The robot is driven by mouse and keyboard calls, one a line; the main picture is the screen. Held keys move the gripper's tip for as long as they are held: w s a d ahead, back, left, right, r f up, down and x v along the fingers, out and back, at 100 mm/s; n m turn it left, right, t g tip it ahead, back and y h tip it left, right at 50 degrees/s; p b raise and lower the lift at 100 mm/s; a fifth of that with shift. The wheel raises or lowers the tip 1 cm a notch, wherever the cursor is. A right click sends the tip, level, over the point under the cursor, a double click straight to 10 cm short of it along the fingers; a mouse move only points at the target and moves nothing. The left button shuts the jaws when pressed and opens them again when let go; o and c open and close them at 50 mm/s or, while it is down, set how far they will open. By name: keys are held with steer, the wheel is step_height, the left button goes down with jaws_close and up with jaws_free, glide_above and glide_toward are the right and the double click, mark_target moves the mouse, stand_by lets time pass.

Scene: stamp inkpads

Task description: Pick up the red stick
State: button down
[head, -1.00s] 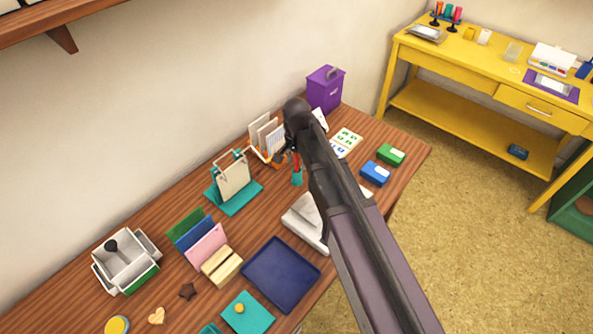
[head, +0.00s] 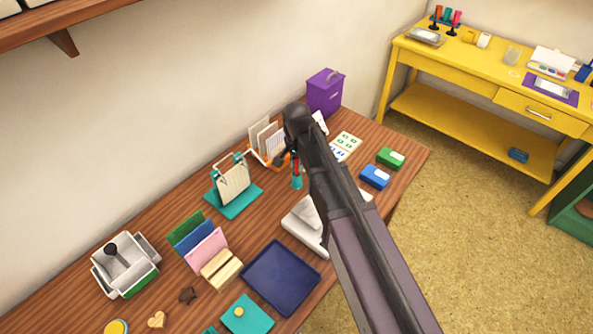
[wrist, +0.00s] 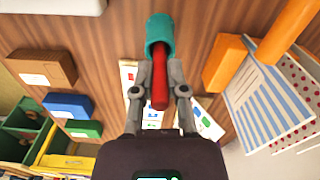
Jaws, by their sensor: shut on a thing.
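The red stick (wrist: 160,82) shows in the wrist view between my gripper's fingers, with its far end inside a teal cup (wrist: 159,34). My gripper (wrist: 159,70) is shut on the red stick, one finger on each side. In the head view the red stick (head: 296,165) is a small upright strip above the teal cup (head: 297,183), beside my dark arm. My arm hides most of my gripper there. I cannot tell how deep the stick sits in the cup.
An orange holder with cards (head: 267,140) stands close on the left. A purple bin (head: 325,93) is behind. Blue (head: 375,177) and green (head: 390,158) inkpads lie to the right. A white device (head: 303,220) and a navy tray (head: 281,277) are in front.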

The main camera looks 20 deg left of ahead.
steer(key=shift+r, duration=0.1)
step_height(320, 180, up, 10)
steer(key=p, duration=1)
steer(key=shift+s, duration=0.15)
stand_by(1.2)
